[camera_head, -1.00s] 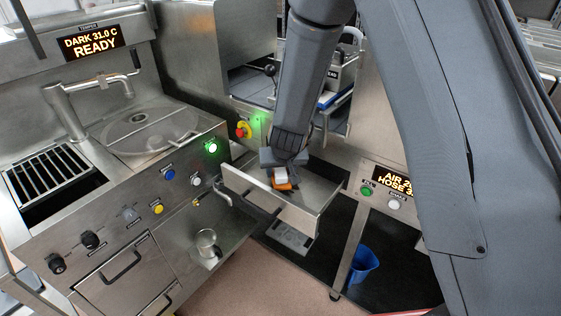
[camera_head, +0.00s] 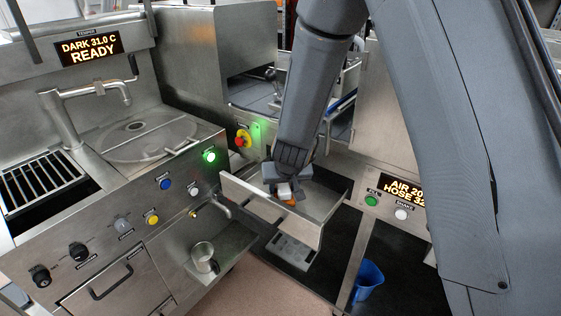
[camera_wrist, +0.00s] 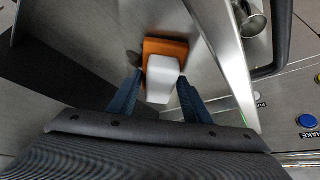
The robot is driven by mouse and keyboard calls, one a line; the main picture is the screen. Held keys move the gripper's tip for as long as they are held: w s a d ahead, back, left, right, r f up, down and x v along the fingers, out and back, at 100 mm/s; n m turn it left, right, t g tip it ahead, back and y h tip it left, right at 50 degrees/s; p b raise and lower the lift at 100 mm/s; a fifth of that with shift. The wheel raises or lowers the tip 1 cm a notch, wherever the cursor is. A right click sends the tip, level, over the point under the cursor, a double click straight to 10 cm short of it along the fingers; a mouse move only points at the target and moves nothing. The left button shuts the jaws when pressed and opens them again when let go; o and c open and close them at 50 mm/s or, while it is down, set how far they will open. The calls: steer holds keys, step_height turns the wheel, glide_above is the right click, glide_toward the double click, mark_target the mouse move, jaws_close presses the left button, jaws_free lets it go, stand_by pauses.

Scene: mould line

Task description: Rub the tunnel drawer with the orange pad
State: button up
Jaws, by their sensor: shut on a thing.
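The tunnel drawer (camera_head: 318,228) is a pulled-out steel drawer below the tunnel opening, with a dark bar handle on its front. My gripper (camera_head: 285,180) is inside the drawer, shut on the white grip of the orange pad (camera_head: 290,201). In the wrist view my two blue-grey fingers (camera_wrist: 157,98) stand either side of the white grip, and the orange pad (camera_wrist: 165,46) shows beyond it over the drawer floor, close to the front wall. I cannot tell for sure whether the pad touches the floor. My arm hides part of the drawer's back.
To the left stands the temper unit with a round lid (camera_head: 150,139), a tap and buttons. A steel cup (camera_head: 204,258) sits on a low shelf. A blue bucket (camera_head: 367,280) stands below the right panel with its green button (camera_head: 372,201).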

steer(key=shift+w+a, duration=0.25)
steer(key=shift+a, duration=0.1)
steer(key=shift+d+f+b, duration=0.15)
steer(key=shift+d+b, duration=0.65)
steer(key=shift+d, duration=0.15)
steer(key=shift+s+d+b, duration=0.7)
steer(key=shift+s+d, duration=0.05)
steer(key=shift+d, duration=0.1)
steer(key=shift+a+r+p, duration=0.25)
steer(key=shift+p, duration=0.45)
steer(key=shift+w+a+p, duration=0.5)
steer(key=shift+a+p, duration=0.15)
steer(key=shift+p, duration=0.15)
steer(key=shift+w+a+r+p, duration=0.1)
steer(key=shift+w+a+p, duration=0.45)
steer(key=shift+p, duration=0.2)
steer(key=shift+a+r+p, duration=0.1)
steer(key=shift+p, duration=0.25)
steer(key=shift+r+p, duration=0.35)
steer(key=shift+r, duration=0.5)
steer(key=shift+r+p, duration=0.25)
steer(key=shift+p, duration=0.15)
step_height(320, 180, up, 5)
steer(key=p, duration=0.6)
steer(key=shift+r+p, duration=0.15)
steer(key=shift+p, duration=0.25)
